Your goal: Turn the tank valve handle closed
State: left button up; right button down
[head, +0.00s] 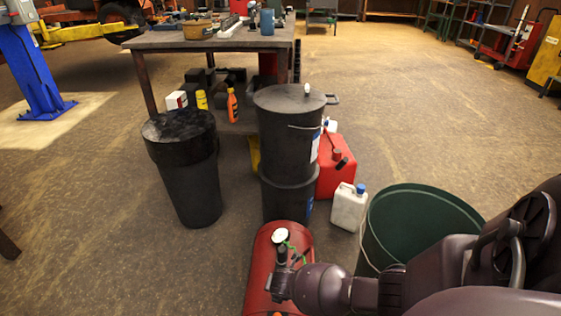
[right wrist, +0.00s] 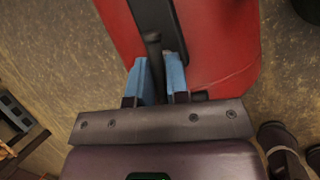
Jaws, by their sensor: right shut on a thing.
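The red tank (head: 262,262) lies on the floor at the bottom middle of the head view. A white round gauge (head: 281,234) and a green part (head: 291,249) show on its top fittings. My right gripper (head: 285,272) is over the tank, with its fingers mostly hidden by my wrist there. In the right wrist view its blue fingers (right wrist: 160,82) are on either side of a dark upright handle (right wrist: 153,48), shut on it. This seems to be the valve handle; its turn angle cannot be told. My left gripper is not in view.
A green bin (head: 425,205) stands right of the tank, close to my right arm. A white jug (head: 349,207), a red canister (head: 336,168) and stacked dark bins (head: 288,150) stand behind it. Another black bin (head: 188,180) is at left. Floor left of the tank is clear.

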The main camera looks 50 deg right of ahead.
jog(key=m, duration=0.1)
jog(key=m+g+h, duration=0.1)
jog(key=m, duration=0.1)
jog(key=shift+w+a+m, duration=0.15)
jog(key=shift+m, duration=0.15)
jog(key=m+g, duration=0.1)
jog(key=m, duration=0.3)
jog(key=shift+m+g+h, duration=0.3)
jog(key=shift+g+h, duration=0.1)
jog(key=m+g, duration=0.1)
jog(key=m, duration=0.2)
jog(key=shift+w+f+m+g, duration=0.1)
jog(key=shift+m+g, duration=0.7)
jog(key=shift+m, duration=0.6)
pick_arm(q)
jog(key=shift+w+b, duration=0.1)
jog(key=shift+b, duration=0.2)
pick_arm(e)
jog(key=shift+w+m+g, duration=0.1)
jog(key=shift+m+g, duration=0.2)
jog(key=shift+m, duration=0.5)
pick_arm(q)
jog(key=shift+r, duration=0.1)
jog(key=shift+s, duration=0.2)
pick_arm(e)
jog(key=c, duration=1.1)
grip_release()
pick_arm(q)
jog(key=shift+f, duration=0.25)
